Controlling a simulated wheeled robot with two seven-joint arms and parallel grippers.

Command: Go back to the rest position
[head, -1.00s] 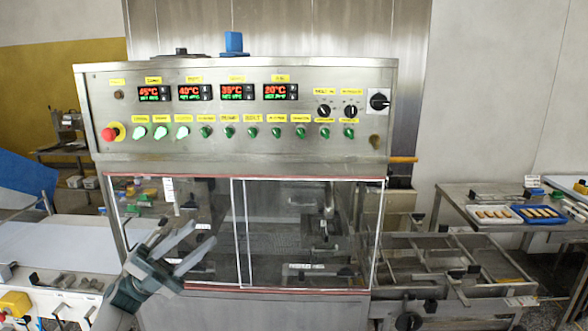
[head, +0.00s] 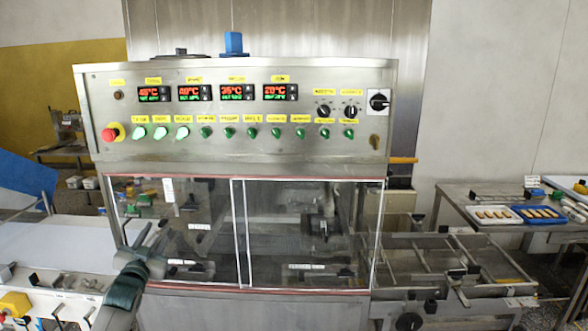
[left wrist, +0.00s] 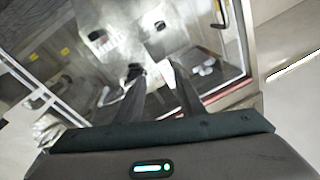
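My left gripper (head: 146,243) is in front of the lower left of the enrober's clear front panels, seen end-on in the head view. In the left wrist view its two fingers (left wrist: 156,74) stand apart with nothing between them, so it is open and empty. The enrober (head: 240,140) is a steel machine with a control panel of lit displays and knobs above clear front panels (head: 305,235). The clear panels and parts behind them also show in the left wrist view, beyond the fingertips. I cannot tell the exact gap to the panel. My right gripper is not in view.
A red stop button (head: 109,134) is at the control panel's left end. A white belt (head: 60,245) lies at the left, and a metal frame conveyor (head: 455,265) at the right. A table at the far right holds a blue tray (head: 556,219).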

